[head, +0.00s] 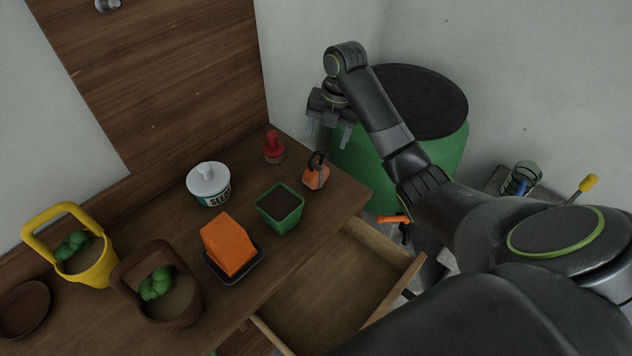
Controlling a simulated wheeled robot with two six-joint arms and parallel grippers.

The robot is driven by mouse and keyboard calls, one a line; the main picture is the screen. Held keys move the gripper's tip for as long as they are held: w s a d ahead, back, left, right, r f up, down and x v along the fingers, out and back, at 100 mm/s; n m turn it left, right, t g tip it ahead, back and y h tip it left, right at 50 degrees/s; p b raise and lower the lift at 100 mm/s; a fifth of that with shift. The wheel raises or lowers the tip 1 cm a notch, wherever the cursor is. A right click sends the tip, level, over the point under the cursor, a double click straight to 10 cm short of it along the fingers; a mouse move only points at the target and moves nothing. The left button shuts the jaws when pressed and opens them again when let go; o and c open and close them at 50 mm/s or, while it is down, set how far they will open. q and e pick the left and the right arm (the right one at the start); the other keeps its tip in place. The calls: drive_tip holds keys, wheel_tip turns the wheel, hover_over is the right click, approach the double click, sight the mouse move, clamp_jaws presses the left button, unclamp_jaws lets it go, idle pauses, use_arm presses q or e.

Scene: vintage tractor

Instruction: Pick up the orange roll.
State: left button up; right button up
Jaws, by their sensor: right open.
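I cannot tell for sure which thing is the orange roll. The largest orange thing is a block-like piece (228,243) on a small black tray (245,272) on the wooden worktop. A small orange bottle with a dark top (316,175) stands near the worktop's right edge. A small orange item (394,219) shows beside my right arm, partly hidden. My right gripper (330,138) is open and apparently empty, pointing down at the back, right of the worktop and above the orange bottle in the picture. My left gripper is not in view.
The worktop (120,215) also holds a green pot (281,209), a white tub (209,186), a red-topped brush (274,147), a yellow basket (84,262) and a brown basket (171,300). An open drawer (375,255) juts out in front. A green barrel (445,155) stands behind my right arm.

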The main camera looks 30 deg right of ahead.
sight(321, 162)
drive_tip(key=f, duration=0.1)
drive_tip(key=f+b, duration=0.1)
drive_tip(key=f, duration=0.1)
drive_tip(key=shift+w+a+f+b, duration=0.2)
drive_tip(key=shift+w+f+b, duration=0.05)
drive_tip(key=shift+f+b, duration=0.1)
drive_tip(key=shift+f+p, duration=0.45)
drive_tip(key=f, duration=0.2)
drive_tip(key=f+p, duration=0.1)
drive_tip(key=f, duration=0.1)
drive_tip(key=shift+w+a, duration=0.2)
drive_tip(key=shift+w, duration=0.15)
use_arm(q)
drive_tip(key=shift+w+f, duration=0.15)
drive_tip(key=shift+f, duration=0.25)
use_arm(e)
drive_tip(key=c, duration=1.1)
